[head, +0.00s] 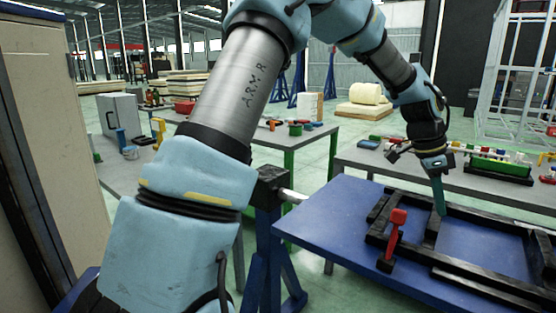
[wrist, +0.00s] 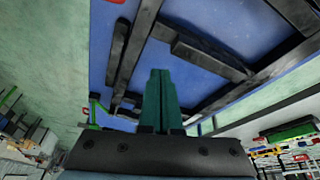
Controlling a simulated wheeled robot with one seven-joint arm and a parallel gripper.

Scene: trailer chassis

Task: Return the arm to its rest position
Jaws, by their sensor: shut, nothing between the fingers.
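My arm reaches across the head view from the lower left, arches up and comes down at the right. My gripper (head: 440,208) points down over a blue table (head: 330,222) that carries a black chassis frame (head: 480,222). In the wrist view the green fingers of my gripper (wrist: 161,75) are pressed together with nothing between them. The blue table top (wrist: 215,25) and the black chassis bars (wrist: 205,52) lie beyond the fingertips. I cannot tell whether the fingertips touch the frame.
A red-handled clamp (head: 393,235) stands upright at the chassis frame's near left. A grey workbench (head: 350,155) behind holds a green bin (head: 500,168) and small coloured parts. A second bench with a grey cabinet (head: 119,115) is at left. A tall beige cabinet (head: 40,130) borders the left edge.

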